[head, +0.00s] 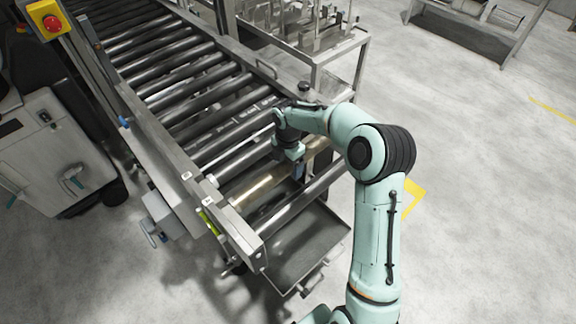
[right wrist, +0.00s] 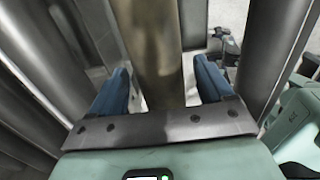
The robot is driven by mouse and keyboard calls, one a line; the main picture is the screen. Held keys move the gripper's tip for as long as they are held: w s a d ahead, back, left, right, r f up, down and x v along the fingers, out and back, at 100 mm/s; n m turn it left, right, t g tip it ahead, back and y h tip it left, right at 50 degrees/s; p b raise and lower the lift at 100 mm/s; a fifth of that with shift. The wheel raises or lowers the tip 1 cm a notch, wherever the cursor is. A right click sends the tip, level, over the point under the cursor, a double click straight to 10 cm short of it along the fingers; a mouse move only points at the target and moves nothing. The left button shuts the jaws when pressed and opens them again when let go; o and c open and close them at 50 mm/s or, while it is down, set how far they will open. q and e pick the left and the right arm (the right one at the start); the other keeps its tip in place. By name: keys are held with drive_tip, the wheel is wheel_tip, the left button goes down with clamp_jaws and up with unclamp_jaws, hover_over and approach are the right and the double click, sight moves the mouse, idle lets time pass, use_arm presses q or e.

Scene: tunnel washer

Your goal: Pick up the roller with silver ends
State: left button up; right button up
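A brass-coloured roller (head: 257,187) lies across the near end of the roller conveyor in the head view, among grey metal rollers. Its silver ends cannot be made out clearly. My right gripper (head: 298,171) points down over the right part of this roller. In the right wrist view, the brass roller (right wrist: 155,45) runs between the two blue fingers of my right gripper (right wrist: 160,86). The fingers are apart, with a gap visible beside the roller on the right. My left gripper is not in view.
Grey rollers (head: 205,92) fill the conveyor behind, and one grey roller (head: 305,195) lies nearer. A metal tray (head: 305,252) hangs below the near end. A metal rack (head: 340,62) stands behind right. The floor at right is open.

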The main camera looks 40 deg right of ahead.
clamp_jaws()
drive_tip(key=shift+r, duration=0.1)
